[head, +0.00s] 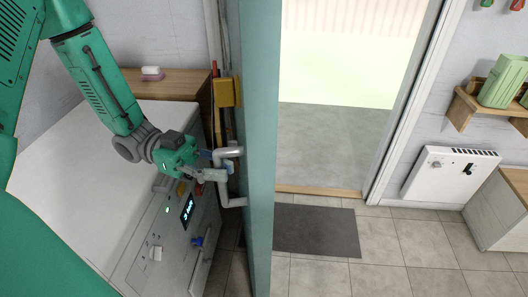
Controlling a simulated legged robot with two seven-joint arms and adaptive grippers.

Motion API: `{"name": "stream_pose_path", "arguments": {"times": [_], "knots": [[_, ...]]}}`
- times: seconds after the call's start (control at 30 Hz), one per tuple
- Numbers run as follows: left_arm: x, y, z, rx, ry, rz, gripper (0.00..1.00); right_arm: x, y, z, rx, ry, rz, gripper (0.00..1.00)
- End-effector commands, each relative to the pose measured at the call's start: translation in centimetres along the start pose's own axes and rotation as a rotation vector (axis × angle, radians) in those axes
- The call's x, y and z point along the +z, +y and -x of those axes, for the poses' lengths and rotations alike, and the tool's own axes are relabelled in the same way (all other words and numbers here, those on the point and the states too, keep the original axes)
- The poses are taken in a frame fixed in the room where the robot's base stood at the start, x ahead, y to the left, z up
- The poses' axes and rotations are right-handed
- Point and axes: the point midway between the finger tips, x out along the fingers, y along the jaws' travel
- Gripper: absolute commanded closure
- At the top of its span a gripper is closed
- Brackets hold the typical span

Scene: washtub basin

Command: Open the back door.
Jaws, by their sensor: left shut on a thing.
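The back door (262,150) is teal and stands swung inward, seen nearly edge-on in the middle of the head view. The doorway beside it is open onto a grey floor outside. A silver handle (230,152) sticks out from the door's left face. My left gripper (208,166) is at the handle and shut on it; its fingertips are partly hidden. My right gripper is not in view.
A white appliance (90,165) with a lit display stands left of the door, close to my left arm. A dark mat (316,230) lies before the doorway. A white heater (450,174) and a wooden shelf (467,108) are on the right wall. The tiled floor in front is clear.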

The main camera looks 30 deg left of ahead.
Motion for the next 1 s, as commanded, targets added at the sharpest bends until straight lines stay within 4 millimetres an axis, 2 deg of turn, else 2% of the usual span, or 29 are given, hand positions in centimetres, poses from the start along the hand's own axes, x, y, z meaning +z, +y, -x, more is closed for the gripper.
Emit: {"name": "stream_pose_path", "arguments": {"times": [0.1, 0.3, 0.8, 0.83, 0.9, 1.0], "knots": [[-0.4, 0.7, 2.0, 0.02, 0.004, -0.004, 1.0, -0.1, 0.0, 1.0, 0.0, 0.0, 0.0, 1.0], [-0.3, 1.5, 3.9, 0.047, 0.005, -0.007, 1.0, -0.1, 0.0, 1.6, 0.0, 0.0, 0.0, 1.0], [-0.2, 1.7, 4.5, 0.056, 0.007, -0.01, 1.0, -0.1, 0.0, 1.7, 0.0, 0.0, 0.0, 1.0], [-0.2, 1.7, 4.5, 0.056, 0.007, -0.01, 0.85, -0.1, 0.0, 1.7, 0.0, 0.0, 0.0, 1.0], [-0.2, 1.7, 4.5, 0.056, 0.006, -0.009, 0.64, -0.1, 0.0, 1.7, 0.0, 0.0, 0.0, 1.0], [-0.2, 1.8, 4.5, 0.058, 0.005, -0.008, 0.64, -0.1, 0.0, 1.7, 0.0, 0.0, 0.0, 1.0]]}}
